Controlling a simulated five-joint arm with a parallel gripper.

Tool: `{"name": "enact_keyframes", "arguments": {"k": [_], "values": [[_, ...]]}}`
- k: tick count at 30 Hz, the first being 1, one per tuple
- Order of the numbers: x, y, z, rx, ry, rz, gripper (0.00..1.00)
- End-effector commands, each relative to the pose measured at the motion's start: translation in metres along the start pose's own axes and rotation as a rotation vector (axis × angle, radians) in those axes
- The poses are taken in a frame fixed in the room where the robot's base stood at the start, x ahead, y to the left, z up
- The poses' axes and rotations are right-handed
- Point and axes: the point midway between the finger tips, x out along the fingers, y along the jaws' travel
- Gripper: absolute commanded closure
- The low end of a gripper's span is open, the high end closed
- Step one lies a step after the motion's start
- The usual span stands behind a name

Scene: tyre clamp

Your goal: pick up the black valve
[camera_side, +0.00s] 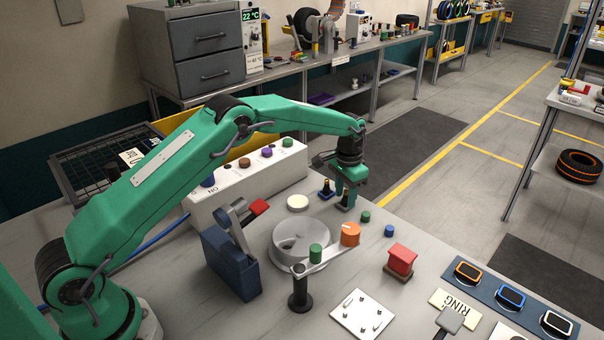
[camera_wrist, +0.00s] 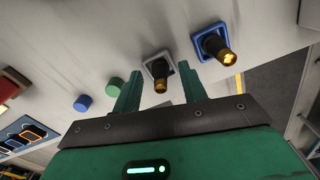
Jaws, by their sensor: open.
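Two dark valves with brass tips stand upright at the back of the bench. In the wrist view, one valve (camera_wrist: 160,71) sits on a grey square base and shows between the two fingers of my gripper (camera_wrist: 158,68). The other valve (camera_wrist: 215,46) sits on a blue square base just outside the right finger. In the side view, the blue-based valve (camera_side: 326,188) stands left of my gripper (camera_side: 349,196), which is down low over the grey-based one and partly hides it. My gripper is open, with a finger on each side of that valve; contact cannot be seen.
A green cap (camera_side: 365,217) and a blue cap (camera_side: 390,231) lie close by. A white disc (camera_side: 297,202), an orange cylinder (camera_side: 350,234) and a round grey clamp dish (camera_side: 284,249) are nearer. A white sorting box (camera_side: 240,187) stands to the left.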

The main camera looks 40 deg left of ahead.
Motion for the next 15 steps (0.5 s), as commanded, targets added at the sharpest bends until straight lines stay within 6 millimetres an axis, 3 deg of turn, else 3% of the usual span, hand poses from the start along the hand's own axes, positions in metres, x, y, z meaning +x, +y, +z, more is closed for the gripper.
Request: {"name": "enact_keyframes", "arguments": {"k": [11, 15], "values": [[-0.0004, 0.0000, -0.0001, 0.000, 0.000, 0.000, 0.58], [-0.0005, 0.0000, -0.0001, 0.000, 0.000, 0.000, 0.82]]}}
